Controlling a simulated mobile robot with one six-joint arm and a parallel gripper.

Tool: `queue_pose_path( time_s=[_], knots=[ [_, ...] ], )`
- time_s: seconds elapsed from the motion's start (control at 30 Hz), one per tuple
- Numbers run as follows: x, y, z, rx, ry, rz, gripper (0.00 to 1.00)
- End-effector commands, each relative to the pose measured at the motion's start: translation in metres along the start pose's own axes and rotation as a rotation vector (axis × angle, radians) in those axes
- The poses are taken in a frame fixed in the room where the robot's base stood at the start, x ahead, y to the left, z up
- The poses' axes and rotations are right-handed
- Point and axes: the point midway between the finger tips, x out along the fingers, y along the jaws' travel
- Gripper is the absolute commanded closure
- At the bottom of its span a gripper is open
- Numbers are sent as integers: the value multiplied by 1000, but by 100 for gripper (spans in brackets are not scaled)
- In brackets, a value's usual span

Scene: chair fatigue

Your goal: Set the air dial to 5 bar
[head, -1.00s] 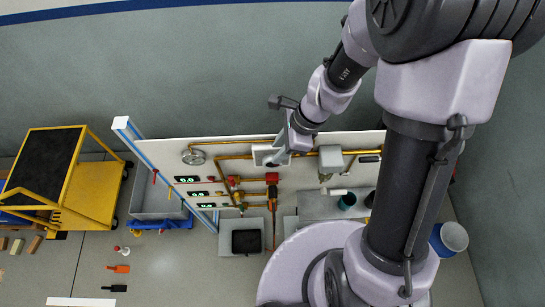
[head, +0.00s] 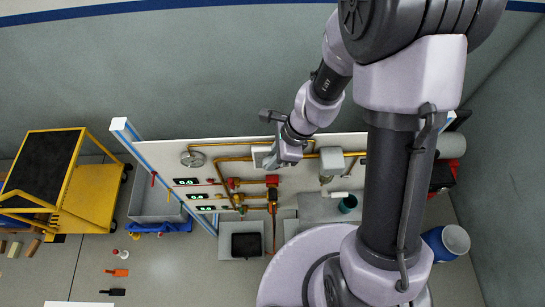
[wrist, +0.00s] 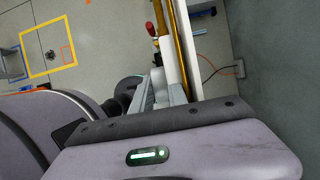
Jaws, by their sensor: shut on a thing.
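A pale square plate (head: 259,155) sits on the upright white panel (head: 225,168), just left of my gripper (head: 278,160) in the head view. My gripper is against the panel at this plate and is shut on the air dial. The dial itself is hidden behind the gripper, so its pointer and scale cannot be read. In the wrist view my gripper (wrist: 168,92) reaches to the panel, seen nearly edge-on, and the dial's face does not show.
Copper pipes (head: 232,159), red fittings (head: 272,180) and a grey box (head: 331,160) are close around my gripper on the panel. A round gauge (head: 193,158) and several green displays are further left. A yellow cart (head: 88,192) stands at far left.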

Motion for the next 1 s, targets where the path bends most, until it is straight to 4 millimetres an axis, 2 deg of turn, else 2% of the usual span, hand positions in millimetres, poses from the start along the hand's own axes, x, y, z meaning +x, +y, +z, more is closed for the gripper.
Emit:
queue_pose_path(
  time_s=[0.13,0.33,0.77,0.8,0.83,1.0],
  knots=[
    [-9,3,7,-4,101,11,100],
    [-6,2,9,-1,215,8,100],
    [3,1,6,-1,252,-1,100],
    [3,1,6,-1,252,0,77],
    [3,1,6,-1,251,0,72],
    [3,1,6,-1,251,0,72]
  ],
)
